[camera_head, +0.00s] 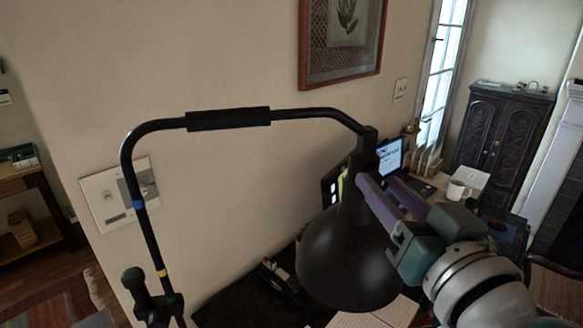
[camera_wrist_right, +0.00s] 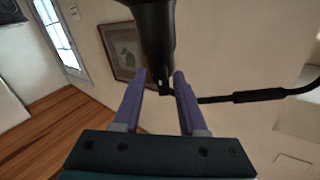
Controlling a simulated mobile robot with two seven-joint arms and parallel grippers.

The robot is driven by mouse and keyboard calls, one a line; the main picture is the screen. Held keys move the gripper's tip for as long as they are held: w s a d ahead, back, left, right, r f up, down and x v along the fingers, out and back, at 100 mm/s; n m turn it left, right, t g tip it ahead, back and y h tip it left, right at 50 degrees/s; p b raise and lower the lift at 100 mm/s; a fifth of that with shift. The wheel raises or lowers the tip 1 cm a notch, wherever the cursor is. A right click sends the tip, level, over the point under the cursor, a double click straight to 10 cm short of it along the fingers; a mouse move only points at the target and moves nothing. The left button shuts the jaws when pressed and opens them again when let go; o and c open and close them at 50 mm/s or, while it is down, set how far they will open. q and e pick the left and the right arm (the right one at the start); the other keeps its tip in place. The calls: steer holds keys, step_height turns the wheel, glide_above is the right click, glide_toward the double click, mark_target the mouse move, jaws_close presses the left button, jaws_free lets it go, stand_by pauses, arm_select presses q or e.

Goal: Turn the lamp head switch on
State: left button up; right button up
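The black lamp has a curved arm (camera_head: 228,118) with a thick sleeve, and blue and yellow bands on its upright. Its dark dome-shaped lamp head (camera_head: 345,255) hangs at centre right. My right gripper (camera_head: 377,182) has two purple fingers, spread apart at the narrow upper part of the lamp head. In the right wrist view, the gripper (camera_wrist_right: 160,76) is open, with the narrow end of the lamp head (camera_wrist_right: 155,40) at and between the fingertips. A small pale mark shows at this end, but I cannot tell whether it is the switch. Contact is unclear. My left gripper is out of view.
A desk with a laptop (camera_head: 390,156) and a white mug (camera_head: 457,190) lies behind the gripper. A dark carved cabinet (camera_head: 500,135) stands at the back right. A wall with a framed picture (camera_head: 342,40) is behind the lamp arm. Papers (camera_head: 375,318) lie under the lamp head.

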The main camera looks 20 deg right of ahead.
jaws_close()
stand_by(0.5)
steer(key=m, duration=0.2)
steer(key=shift+m+p, duration=0.3)
steer(key=shift+m, duration=0.1)
steer(key=m, duration=0.3)
steer(key=shift+m, duration=0.3)
steer(key=m, duration=1)
steer(key=shift+m+y+b, duration=0.3)
steer(key=shift+m+y, duration=0.1)
steer(key=shift+m, duration=0.3)
